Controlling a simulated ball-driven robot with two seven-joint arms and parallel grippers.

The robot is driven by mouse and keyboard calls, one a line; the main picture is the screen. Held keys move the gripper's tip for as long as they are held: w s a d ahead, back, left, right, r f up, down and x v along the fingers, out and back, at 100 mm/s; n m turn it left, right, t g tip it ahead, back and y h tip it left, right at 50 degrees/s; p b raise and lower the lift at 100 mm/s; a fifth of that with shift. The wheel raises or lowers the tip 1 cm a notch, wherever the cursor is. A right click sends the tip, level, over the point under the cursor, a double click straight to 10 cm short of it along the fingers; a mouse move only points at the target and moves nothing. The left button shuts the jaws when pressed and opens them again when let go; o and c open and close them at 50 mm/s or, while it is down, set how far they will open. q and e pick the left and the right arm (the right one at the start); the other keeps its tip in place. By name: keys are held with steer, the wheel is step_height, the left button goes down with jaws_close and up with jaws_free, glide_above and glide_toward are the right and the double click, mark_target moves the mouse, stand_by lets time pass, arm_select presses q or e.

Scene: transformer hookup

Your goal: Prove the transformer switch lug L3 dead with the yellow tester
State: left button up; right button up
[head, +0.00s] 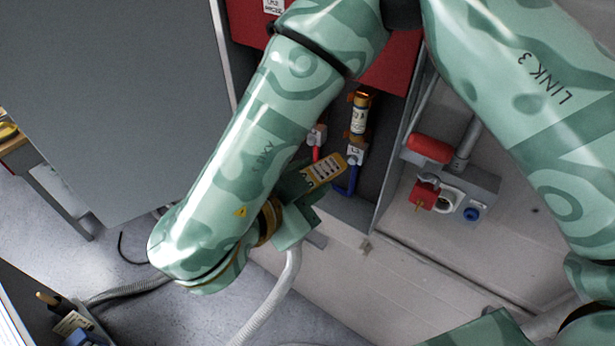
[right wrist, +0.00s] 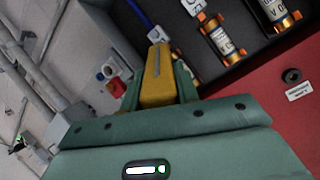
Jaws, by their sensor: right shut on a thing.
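The yellow tester (head: 326,169) is in my right gripper (head: 300,198), inside the open switch cabinet; it also shows between the green fingers in the right wrist view (right wrist: 157,78). My right gripper is shut on it. A white-tagged lug (head: 355,153) with a blue cable sits just above the tester, under a fuse; its tag is too small to read fully. In the right wrist view a white lug (right wrist: 157,35) shows right beyond the tester's far end; I cannot tell whether they touch. Another lug (head: 318,134) has a red cable. My left gripper is out of view.
A copper-ended fuse (head: 359,114) stands above the lugs. A grey cabinet door (head: 130,90) is swung open at left. A red and grey socket unit (head: 450,185) is on the right wall. A grey hose (head: 272,300) hangs below the gripper. My forearm hides part of the cabinet.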

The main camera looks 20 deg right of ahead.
steer(key=shift+w+d, duration=0.35)
steer(key=shift+d, duration=0.1)
stand_by(0.8)
steer(key=shift+b, duration=0.35)
stand_by(0.6)
steer(key=s+a, duration=0.4)
steer(key=a, duration=0.1)
steer(key=shift+s+a+b, duration=0.15)
steer(key=shift+a+b, duration=0.1)
steer(key=shift+b, duration=0.2)
stand_by(0.3)
